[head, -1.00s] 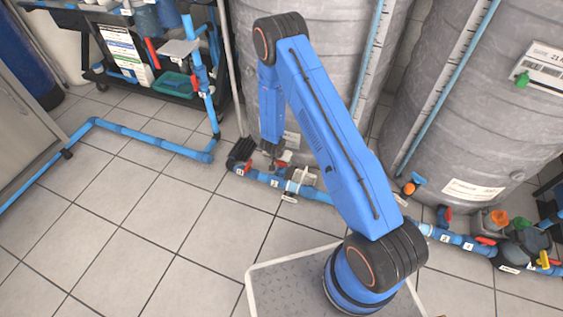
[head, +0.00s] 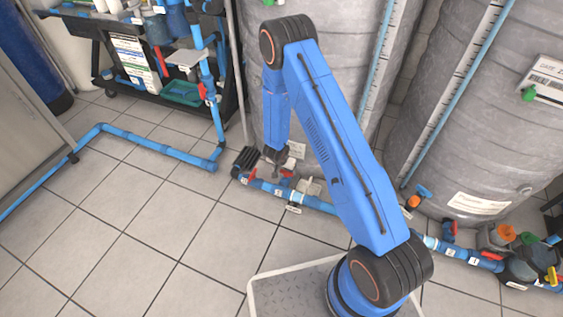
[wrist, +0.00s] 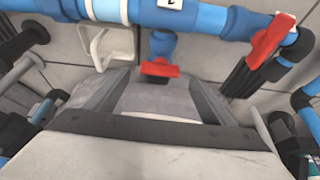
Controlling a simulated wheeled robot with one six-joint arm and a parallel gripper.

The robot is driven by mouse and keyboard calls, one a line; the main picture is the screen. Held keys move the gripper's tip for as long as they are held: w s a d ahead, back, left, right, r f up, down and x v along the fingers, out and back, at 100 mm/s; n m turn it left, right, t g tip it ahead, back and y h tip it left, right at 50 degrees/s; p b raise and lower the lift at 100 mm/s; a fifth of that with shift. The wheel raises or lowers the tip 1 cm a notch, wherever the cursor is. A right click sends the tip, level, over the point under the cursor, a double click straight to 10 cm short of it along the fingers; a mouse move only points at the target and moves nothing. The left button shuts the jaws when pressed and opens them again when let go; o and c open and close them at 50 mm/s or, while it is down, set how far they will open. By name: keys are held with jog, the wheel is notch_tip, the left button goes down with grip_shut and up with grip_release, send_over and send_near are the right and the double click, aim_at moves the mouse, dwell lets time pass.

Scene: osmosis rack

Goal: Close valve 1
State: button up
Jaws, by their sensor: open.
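A blue pipe (head: 265,186) runs along the floor at the foot of the left grey tank, with red valve handles on it. My gripper (wrist: 157,84) is open and empty. It points down beside the pipe, below my blue arm in the head view (head: 279,158). In the wrist view, one red handle (wrist: 160,68) shows between and just beyond the fingertips, apparently not gripped. A second red handle (wrist: 272,40) is to the right, at the pipe's end; it also shows in the head view (head: 248,174). The pipe labels are too small to tell which is valve 1.
Two large grey tanks (head: 345,75) (head: 462,150) stand behind the pipe. A white bracket (wrist: 108,45) is left of the middle handle in the wrist view. A black cart (head: 100,50) stands at the back left. Tiled floor (head: 150,225) in front is clear.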

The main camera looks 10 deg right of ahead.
jog(key=v, duration=1.4)
jog(key=shift+d, duration=0.1)
jog(key=w+a+r+n+t+y, duration=0.1)
jog(key=a+r+n+t+y, duration=0.2)
jog(key=r, duration=1.4)
jog(key=s+r+y, duration=0.1)
jog(key=s+r, duration=0.2)
jog(key=r, duration=0.3)
jog(key=s+r+n+y, duration=0.1)
jog(key=s+r, duration=0.1)
jog(key=r, duration=0.3)
jog(key=s+r+y, duration=0.1)
jog(key=s+r, duration=0.2)
jog(key=r, duration=0.3)
jog(key=s+d+r+n+g, duration=0.1)
jog(key=s+d+r+n, duration=0.25)
jog(key=s+r, duration=0.75)
jog(key=s+d+h, duration=0.1)
jog(key=s+d, duration=0.4)
jog(key=s, duration=0.5)
jog(key=s+d+r+h, duration=0.1)
jog(key=s+d, duration=0.4)
jog(key=s, duration=0.5)
jog(key=shift+r+g+h, duration=0.3)
jog(key=shift+g+h, duration=0.1)
jog(key=shift+h, duration=0.2)
